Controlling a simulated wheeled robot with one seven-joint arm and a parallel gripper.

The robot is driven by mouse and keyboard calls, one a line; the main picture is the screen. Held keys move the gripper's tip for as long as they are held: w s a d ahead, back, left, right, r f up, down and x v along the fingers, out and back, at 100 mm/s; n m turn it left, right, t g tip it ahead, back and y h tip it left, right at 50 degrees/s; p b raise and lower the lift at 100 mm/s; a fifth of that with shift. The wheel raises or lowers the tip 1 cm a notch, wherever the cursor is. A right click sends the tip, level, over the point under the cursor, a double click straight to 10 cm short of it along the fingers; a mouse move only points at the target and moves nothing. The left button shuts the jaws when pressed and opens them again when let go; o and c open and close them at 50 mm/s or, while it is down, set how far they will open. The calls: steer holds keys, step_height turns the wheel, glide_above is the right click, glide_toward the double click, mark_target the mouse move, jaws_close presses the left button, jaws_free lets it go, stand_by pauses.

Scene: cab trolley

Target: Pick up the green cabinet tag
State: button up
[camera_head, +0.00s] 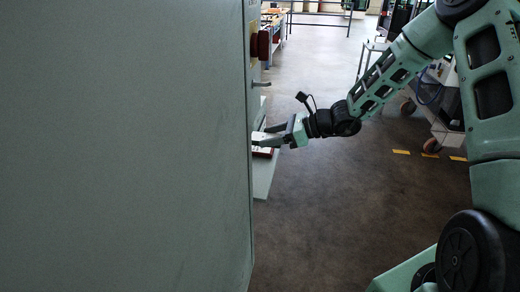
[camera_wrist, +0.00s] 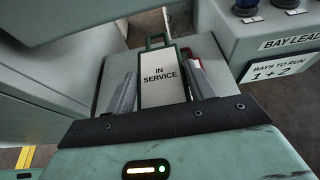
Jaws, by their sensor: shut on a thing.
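The green cabinet tag (camera_wrist: 162,76) has a green frame and handle around a white face reading "IN SERVICE". In the wrist view it lies between the two fingers of my gripper (camera_wrist: 160,88), which is shut on it. A second tag with a red edge (camera_wrist: 194,58) shows partly behind the right finger. In the head view my gripper (camera_head: 262,136) is at the right edge of the large grey-green cabinet (camera_head: 130,150), and the held tag cannot be made out clearly. A white and red piece (camera_head: 262,152) shows just below the fingers.
A pale green ledge (camera_head: 264,176) juts out below my gripper. In the wrist view, a grey box (camera_wrist: 270,35) with dark knobs and a "BAYS TO RUN 1+2" label stands at right. A wheeled trolley (camera_head: 447,110) stands at right in the head view. The floor between is clear.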

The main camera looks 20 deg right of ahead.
steer(key=w+d+b, duration=0.1)
steer(key=w+d, duration=0.5)
steer(key=d, duration=0.3)
steer(key=shift+w+d, duration=0.25)
steer(key=shift+d, duration=0.15)
